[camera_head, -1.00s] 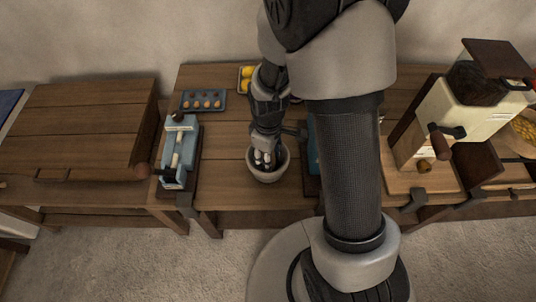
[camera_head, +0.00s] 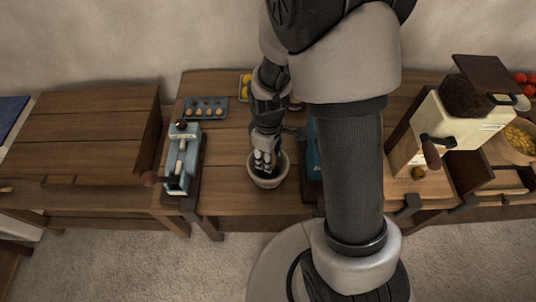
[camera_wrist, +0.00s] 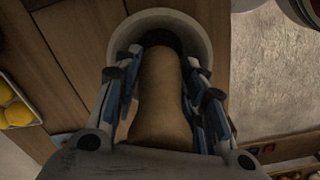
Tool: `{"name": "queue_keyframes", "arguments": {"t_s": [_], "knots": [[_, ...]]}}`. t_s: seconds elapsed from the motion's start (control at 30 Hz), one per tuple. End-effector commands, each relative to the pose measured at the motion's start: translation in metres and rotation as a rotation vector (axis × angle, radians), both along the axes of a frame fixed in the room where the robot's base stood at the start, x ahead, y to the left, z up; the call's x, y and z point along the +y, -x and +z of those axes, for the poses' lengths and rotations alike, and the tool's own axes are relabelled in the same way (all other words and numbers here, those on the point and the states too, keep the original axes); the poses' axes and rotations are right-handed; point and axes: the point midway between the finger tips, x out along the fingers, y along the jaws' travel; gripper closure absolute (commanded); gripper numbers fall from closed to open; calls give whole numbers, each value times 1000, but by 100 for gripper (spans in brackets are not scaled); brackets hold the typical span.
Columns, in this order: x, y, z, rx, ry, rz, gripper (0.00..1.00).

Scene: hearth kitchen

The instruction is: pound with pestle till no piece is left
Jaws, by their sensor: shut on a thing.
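A pale mortar bowl (camera_head: 267,181) stands on the wooden table near its front edge. It also shows in the wrist view, where its rim (camera_wrist: 203,38) curves round the far end of the pestle. My gripper (camera_head: 265,160) is over the mortar, with its fingers at the bowl's opening. In the wrist view my gripper (camera_wrist: 165,95) is shut on a thick tan wooden pestle (camera_wrist: 161,100), which points into the bowl. The pestle's lower end and most of the bowl's inside are dark or hidden, so I cannot tell whether pieces lie there.
A blue device (camera_head: 182,160) stands left of the mortar. A blue tray (camera_head: 206,108) with several eggs lies behind it. A cream grinder with a dark hopper (camera_head: 447,120) stands on the right. A bowl of yellow pieces (camera_head: 520,139) is beyond it. A wooden chest (camera_head: 85,135) fills the left.

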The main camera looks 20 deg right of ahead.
Motion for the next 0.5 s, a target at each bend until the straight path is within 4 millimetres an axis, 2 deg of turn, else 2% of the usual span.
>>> {"name": "queue_keyframes", "arguments": {"t_s": [0.23,0.5], "knots": [[0,0,-4,0,0,0,100],[0,0,-24,0,0,0,100]]}}
